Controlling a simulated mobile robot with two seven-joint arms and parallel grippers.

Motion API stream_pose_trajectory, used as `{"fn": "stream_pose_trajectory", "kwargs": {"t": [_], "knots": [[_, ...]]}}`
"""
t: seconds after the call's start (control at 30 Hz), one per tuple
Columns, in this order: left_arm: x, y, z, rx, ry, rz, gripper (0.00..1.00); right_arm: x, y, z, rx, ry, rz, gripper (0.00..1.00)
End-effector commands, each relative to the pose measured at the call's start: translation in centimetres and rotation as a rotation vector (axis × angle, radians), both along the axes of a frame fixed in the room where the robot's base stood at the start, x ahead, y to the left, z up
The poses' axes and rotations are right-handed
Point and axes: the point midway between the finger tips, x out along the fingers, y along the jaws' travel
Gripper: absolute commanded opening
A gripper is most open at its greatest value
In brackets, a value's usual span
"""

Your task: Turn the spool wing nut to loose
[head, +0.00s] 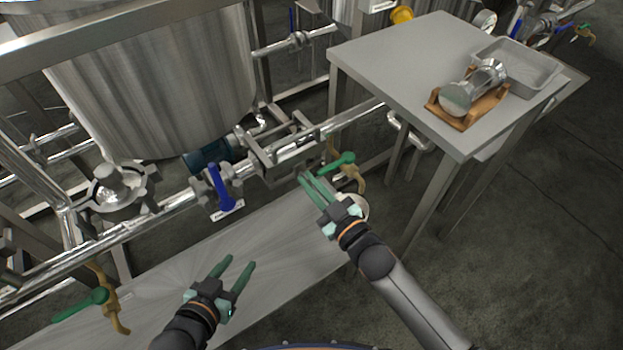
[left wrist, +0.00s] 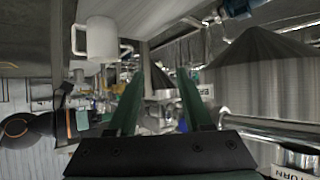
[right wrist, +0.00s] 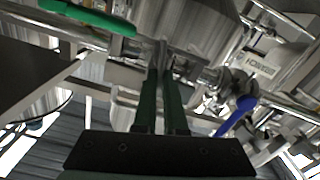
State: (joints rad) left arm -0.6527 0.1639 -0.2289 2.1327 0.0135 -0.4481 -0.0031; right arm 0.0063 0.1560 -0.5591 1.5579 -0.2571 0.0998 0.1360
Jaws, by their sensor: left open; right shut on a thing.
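My right gripper (head: 307,178) is shut at the pipe line beside a green-handled valve, with its fingers pointing up and left. In the right wrist view its fingers (right wrist: 161,72) are close together on a small metal part at their tips. This looks like the spool wing nut, but the fingers hide most of it, and its turn angle cannot be told. My left gripper (head: 240,262) is open and empty above the low metal surface. Its spread fingers also show in the left wrist view (left wrist: 163,75), with nothing between them.
A blue-handled valve (head: 219,184) sits on the pipe left of my right gripper, and a green valve handle (head: 343,160) is close on its right. A steel table (head: 400,60) holds a metal-and-glass piece (head: 470,90) on a wooden cradle and a tray (head: 541,70). A large tank (head: 150,80) stands behind.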

Motion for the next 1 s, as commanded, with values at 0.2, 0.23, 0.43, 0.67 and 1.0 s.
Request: {"fn": "stream_pose_trajectory", "kwargs": {"t": [0.2,0.23,0.43,0.67,1.0], "knots": [[-2.3,-0.1,-2.7,-0.001,0.14,0.004,0.5,-0.3,0.2,-0.4,-0.176,-0.104,-0.002,0.0],[-2.5,-0.1,-2.9,-0.001,0.152,0.005,0.5,-0.3,0.2,-0.5,-0.2,-0.121,-0.002,0.0],[-3.2,-0.2,-3.7,-0.002,0.193,0.005,0.5,-0.4,0.4,-0.7,-0.358,-0.225,-0.002,0.0],[-3.2,-0.2,-3.7,-0.002,0.19,0.005,0.5,-0.5,0.6,-1.0,-0.541,-0.349,-0.003,0.0],[-1.2,0.0,-1.6,0.0,0.075,0.003,0.5,-0.6,0.7,-1.6,-0.805,-0.524,-0.003,0.0]]}}
